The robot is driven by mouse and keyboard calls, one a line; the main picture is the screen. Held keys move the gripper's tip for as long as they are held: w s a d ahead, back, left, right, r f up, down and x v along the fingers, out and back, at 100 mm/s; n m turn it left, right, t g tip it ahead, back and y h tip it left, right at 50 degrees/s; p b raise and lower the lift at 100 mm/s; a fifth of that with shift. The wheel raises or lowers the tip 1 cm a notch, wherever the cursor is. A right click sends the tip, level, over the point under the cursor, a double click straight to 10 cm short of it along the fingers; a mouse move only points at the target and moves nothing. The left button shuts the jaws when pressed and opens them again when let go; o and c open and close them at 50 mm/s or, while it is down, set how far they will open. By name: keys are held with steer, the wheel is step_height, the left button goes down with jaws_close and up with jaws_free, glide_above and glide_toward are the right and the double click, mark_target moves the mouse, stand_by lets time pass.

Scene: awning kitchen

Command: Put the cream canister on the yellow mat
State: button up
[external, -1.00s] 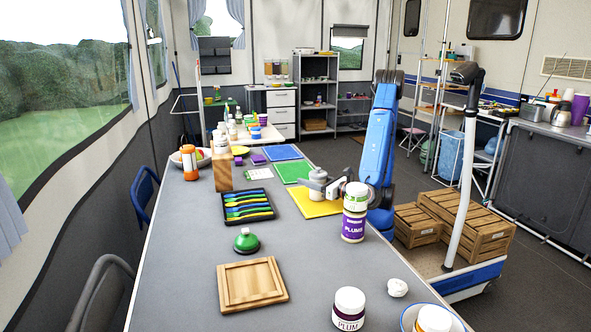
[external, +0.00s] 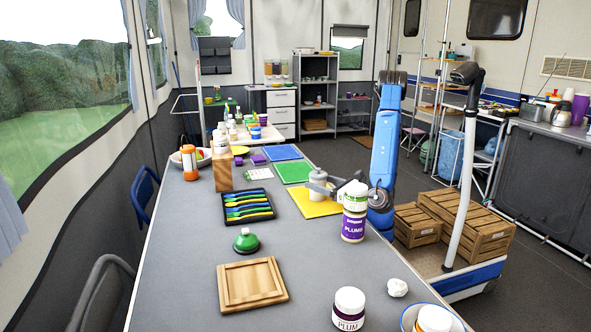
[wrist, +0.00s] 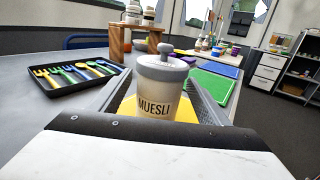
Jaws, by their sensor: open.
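The cream canister (external: 317,186), with a grey knobbed lid, stands upright on the yellow mat (external: 305,205). In the wrist view the canister (wrist: 158,92) reads MUESLI, and some of the yellow mat (wrist: 128,108) shows around its base. My gripper (external: 322,188) is open, its fingers at either side of the canister. In the wrist view the gripper (wrist: 160,105) has a finger on each side of the canister, with its palm side nearer the camera.
A plums jar (external: 354,212) stands close in front of my arm. A black cutlery tray (external: 247,206) lies left of the mat, and a green mat (external: 293,171) lies behind it.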

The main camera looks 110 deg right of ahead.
mark_target(325, 184)
steer(key=v, duration=0.7)
steer(key=shift+s+a, duration=0.1)
steer(key=shift+s, duration=0.05)
steer(key=shift+r+m+g+y, duration=0.4)
steer(key=shift+r+m+g, duration=0.2)
steer(key=shift+g, duration=0.2)
steer(key=s+d+r+m+g+y, duration=0.3)
steer(key=r+m+g+y, duration=0.3)
steer(key=r+y, duration=0.1)
steer(key=s+d+f+m+t+y, duration=0.1)
steer(key=s+d+f+m+y, duration=0.2)
steer(key=d+m, duration=0.6)
steer(key=s+d+f+m+t+y, duration=0.1)
steer(key=s+d+f+m+y, duration=0.3)
steer(key=s+d+f+m, duration=0.4)
steer(key=d+f, duration=0.1)
steer(key=d, duration=0.2)
steer(key=shift+d+m, duration=0.35)
steer(key=shift+m, duration=0.05)
